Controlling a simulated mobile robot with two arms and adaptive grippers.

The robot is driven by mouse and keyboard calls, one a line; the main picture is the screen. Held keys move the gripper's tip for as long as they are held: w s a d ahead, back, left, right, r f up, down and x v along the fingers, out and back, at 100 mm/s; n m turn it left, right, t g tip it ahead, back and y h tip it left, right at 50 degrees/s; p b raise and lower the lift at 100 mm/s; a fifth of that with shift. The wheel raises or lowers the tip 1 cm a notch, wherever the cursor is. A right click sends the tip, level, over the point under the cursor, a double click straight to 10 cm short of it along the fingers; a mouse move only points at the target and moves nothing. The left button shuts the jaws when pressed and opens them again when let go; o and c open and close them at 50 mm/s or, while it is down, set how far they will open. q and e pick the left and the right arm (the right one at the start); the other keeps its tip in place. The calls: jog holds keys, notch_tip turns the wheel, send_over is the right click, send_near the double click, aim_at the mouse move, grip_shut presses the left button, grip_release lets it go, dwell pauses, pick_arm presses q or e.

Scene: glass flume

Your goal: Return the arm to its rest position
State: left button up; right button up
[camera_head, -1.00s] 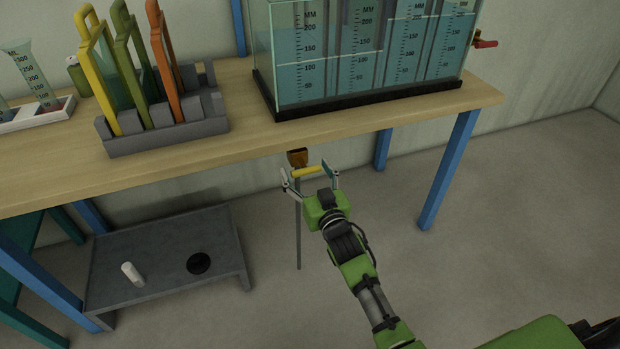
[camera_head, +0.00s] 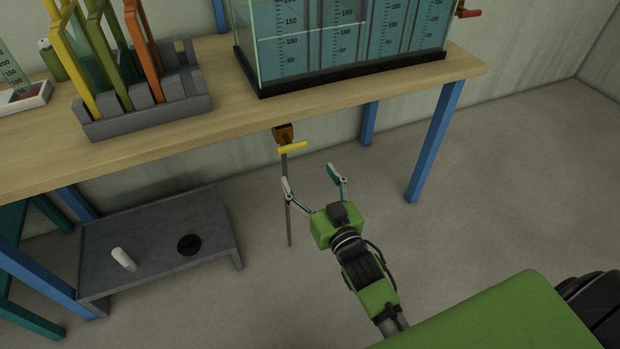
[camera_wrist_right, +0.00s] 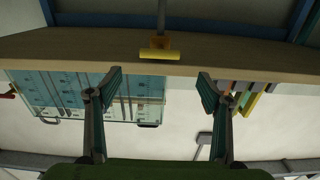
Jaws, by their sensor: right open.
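My right gripper (camera_head: 315,183) is open and empty in the head view, in front of and below the bench edge. A yellow handle (camera_head: 292,147) on a brown fitting (camera_head: 283,132) hangs at the bench's front edge, with a thin grey rod (camera_head: 289,215) running down below it. The gripper's fingers are apart from the handle, to its lower right. In the right wrist view the spread fingers (camera_wrist_right: 157,90) frame empty space, and the yellow handle (camera_wrist_right: 160,54) shows beyond them. My left gripper is in neither view.
The wooden bench (camera_head: 350,92) carries the glass flume (camera_head: 345,35) and a grey rack (camera_head: 150,118) with yellow, green and orange frames. Blue legs (camera_head: 434,140) stand below. A low grey table (camera_head: 150,235) holds a white cylinder (camera_head: 123,259) and black disc (camera_head: 189,244). Floor at right is clear.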

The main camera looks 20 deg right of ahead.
dwell(0.3)
